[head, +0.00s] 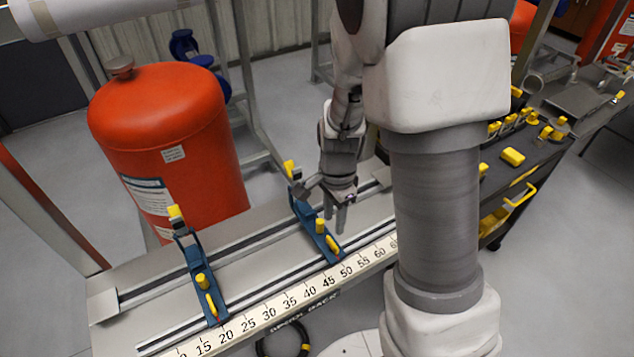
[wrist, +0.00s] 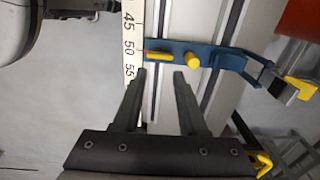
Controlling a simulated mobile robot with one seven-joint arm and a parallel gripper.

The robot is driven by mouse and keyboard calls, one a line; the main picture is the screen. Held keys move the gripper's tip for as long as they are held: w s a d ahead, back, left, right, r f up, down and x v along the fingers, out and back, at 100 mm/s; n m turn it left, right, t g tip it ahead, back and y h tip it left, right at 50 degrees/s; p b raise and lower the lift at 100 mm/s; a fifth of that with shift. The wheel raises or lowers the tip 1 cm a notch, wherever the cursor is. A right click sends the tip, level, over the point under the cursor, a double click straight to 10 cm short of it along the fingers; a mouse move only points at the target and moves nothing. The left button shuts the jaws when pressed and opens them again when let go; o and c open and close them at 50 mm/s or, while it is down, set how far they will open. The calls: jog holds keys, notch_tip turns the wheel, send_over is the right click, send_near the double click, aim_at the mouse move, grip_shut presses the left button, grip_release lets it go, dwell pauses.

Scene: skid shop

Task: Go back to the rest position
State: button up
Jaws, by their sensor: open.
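My gripper (head: 340,218) hangs above the rail bench, close to the right-hand blue clamp (head: 318,232). In the wrist view my gripper (wrist: 160,75) is open, with nothing between its two dark fingers. The same blue clamp (wrist: 218,55) lies just beyond the fingertips, across the rails, near the 50 mark of the scale. It has a yellow knob, a yellow bar and a yellow-tipped lever. The fingers look apart from it.
A second blue clamp (head: 200,278) sits on the bench (head: 255,262) near the 20 mark. A large red tank (head: 165,140) stands behind. A dark cart (head: 545,150) with several yellow items is at the right. Grey floor (head: 560,290) is clear at the lower right.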

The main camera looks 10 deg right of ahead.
jog(key=shift+r, duration=0.1)
jog(key=s+r+n+t, duration=0.2)
jog(key=s+r+n, duration=0.5)
jog(key=r, duration=0.4)
jog(key=s+r+n+t, duration=0.3)
jog(key=s+r+n, duration=0.4)
jog(key=r, duration=0.5)
jog(key=shift+r+t, duration=0.2)
jog(key=shift+t, duration=0.1)
